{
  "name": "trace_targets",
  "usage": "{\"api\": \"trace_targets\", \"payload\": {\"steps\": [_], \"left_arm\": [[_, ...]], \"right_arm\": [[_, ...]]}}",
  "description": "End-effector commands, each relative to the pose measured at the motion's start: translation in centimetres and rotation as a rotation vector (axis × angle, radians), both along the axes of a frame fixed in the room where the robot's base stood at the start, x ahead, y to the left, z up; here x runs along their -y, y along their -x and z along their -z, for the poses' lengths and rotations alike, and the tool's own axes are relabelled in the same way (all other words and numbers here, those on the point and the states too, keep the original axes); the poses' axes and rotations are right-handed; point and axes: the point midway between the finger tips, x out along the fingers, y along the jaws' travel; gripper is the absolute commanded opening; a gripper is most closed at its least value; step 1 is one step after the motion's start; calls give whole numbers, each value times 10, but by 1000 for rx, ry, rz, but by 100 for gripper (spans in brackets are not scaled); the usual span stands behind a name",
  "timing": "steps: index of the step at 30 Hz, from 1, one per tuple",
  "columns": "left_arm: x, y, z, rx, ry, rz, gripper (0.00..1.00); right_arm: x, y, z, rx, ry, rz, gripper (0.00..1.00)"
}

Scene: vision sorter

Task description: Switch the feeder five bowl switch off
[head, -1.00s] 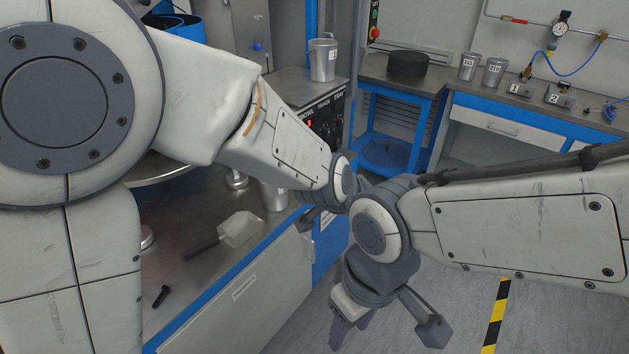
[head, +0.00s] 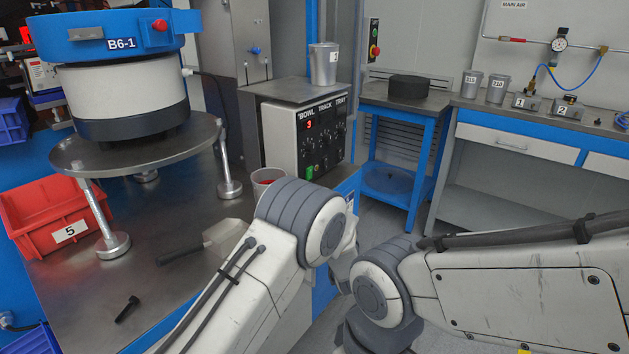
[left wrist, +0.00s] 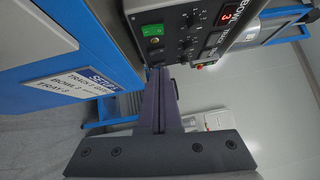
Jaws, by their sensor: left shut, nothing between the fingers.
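The control box (head: 290,135) stands on the bench, its front marked BOWL, TRACK and TRAY, with a red display reading 3. A green rocker switch (head: 310,172) is low on its front, above my left arm; it also shows near the top of the left wrist view (left wrist: 152,30). Rows of dark knobs and small switches sit beside it. My left gripper (left wrist: 159,72) is shut and empty, its fingertips just below the panel in the left wrist view; whether they touch it I cannot tell. The head view hides that gripper behind my arm. My right gripper is out of view.
A bowl feeder (head: 125,90) marked B6-1 stands on a round plate with legs. A red bin (head: 40,225) labelled 5, a scoop (head: 225,237) and a black bolt (head: 127,309) are on the bench. A metal cup (head: 324,65) stands on the box.

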Motion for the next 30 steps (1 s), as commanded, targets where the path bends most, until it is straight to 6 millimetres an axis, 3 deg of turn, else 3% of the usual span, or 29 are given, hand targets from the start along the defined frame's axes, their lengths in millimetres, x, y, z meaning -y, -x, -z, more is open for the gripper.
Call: {"api": "trace_targets", "payload": {"steps": [7, 19, 24, 30], "left_arm": [[-4, -20, -1, 2, 3, -1, 0], [-16, -99, -7, 2, 3, -1, 0], [-37, -114, -10, -1, 1, 0, 0], [-47, -121, -13, -1, 1, 2, 0]], "right_arm": [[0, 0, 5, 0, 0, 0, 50], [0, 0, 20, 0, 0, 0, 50], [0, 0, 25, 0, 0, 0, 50], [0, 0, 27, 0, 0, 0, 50]]}}
